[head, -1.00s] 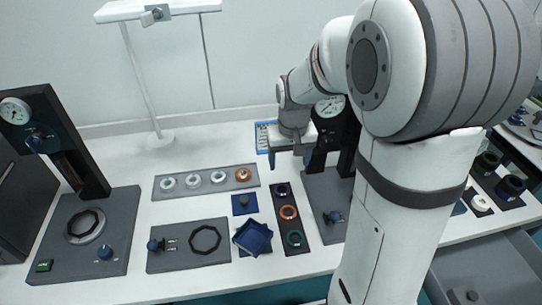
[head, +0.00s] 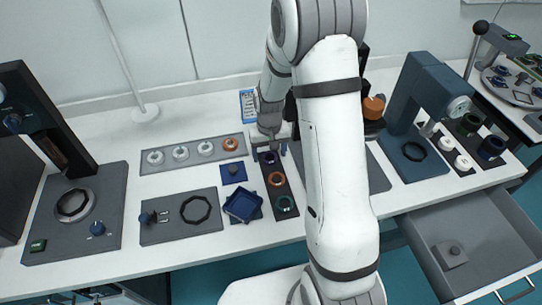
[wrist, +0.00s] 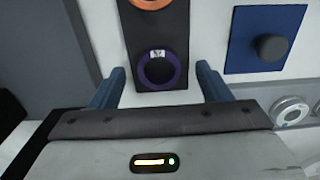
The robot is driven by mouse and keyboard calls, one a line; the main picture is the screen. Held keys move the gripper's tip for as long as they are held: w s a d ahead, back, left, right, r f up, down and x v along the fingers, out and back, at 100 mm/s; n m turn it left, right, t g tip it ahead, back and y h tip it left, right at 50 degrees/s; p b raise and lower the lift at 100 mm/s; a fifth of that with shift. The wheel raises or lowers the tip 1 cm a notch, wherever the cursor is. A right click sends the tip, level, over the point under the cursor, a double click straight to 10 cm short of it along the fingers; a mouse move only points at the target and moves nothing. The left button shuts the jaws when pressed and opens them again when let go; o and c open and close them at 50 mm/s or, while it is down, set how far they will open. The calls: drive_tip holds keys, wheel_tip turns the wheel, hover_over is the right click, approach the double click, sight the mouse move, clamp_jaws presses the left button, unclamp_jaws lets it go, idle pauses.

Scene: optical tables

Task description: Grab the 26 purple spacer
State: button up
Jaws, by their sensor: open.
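The purple spacer (wrist: 158,68) is a ring with a small white label. It lies at the end of a dark strip tray (wrist: 184,20), and in the head view the spacer (head: 269,158) is at the tray's far end, partly hidden by my gripper. My gripper (head: 269,150) is open and empty, just above that end. In the wrist view its two blue fingers stand either side of the spacer and tray, apart from both. Their exact height above the tray is hard to tell.
An orange ring (head: 277,179) and a green ring (head: 285,204) share the strip. To its left are a blue pad with a knob (head: 233,172), a blue open box (head: 243,205) and a grey tray of rings (head: 187,166). An open drawer (head: 480,246) is at lower right.

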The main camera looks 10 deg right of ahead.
drive_tip(key=shift+f, duration=0.3)
drive_tip(key=shift+c, duration=0.4)
drive_tip(key=c, duration=1)
drive_tip(key=shift+r, duration=0.1)
